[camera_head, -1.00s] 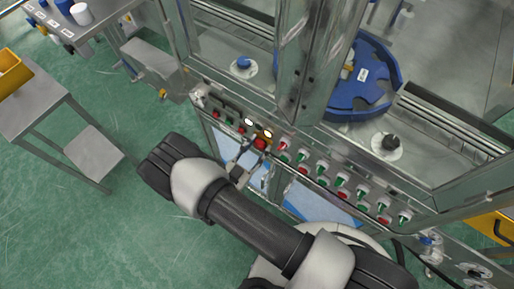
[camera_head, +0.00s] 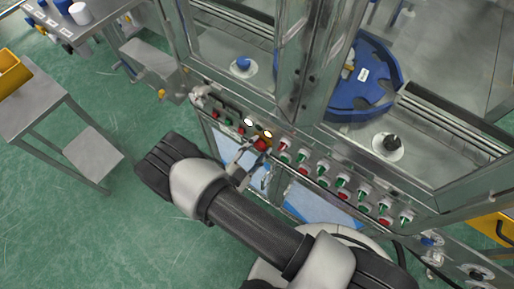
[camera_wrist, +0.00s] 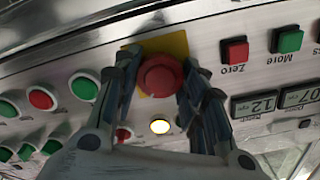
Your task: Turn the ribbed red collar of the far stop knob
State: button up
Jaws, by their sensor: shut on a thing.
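The red stop knob (camera_wrist: 161,75) sits on a yellow square plate (camera_wrist: 178,44) on the control panel in the wrist view. In the head view the knob (camera_head: 262,144) shows small at the middle of the panel. My gripper (camera_wrist: 158,82) is shut on the knob, with one finger on each side of it. The ribs of its collar are too small or hidden to make out. My gripper (camera_head: 251,149) reaches the knob from the front in the head view.
A lit round lamp (camera_wrist: 160,126) is close to the fingers. Red and green push buttons (camera_wrist: 84,88) line the panel on one side; square Zero (camera_wrist: 234,53) and More (camera_wrist: 287,40) buttons and number displays (camera_wrist: 255,106) lie on the other. A steel side table (camera_head: 45,100) stands at left.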

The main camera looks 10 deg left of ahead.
jog(key=o, duration=1.1)
jog(key=shift+c, duration=0.2)
jog(key=v, duration=1.2)
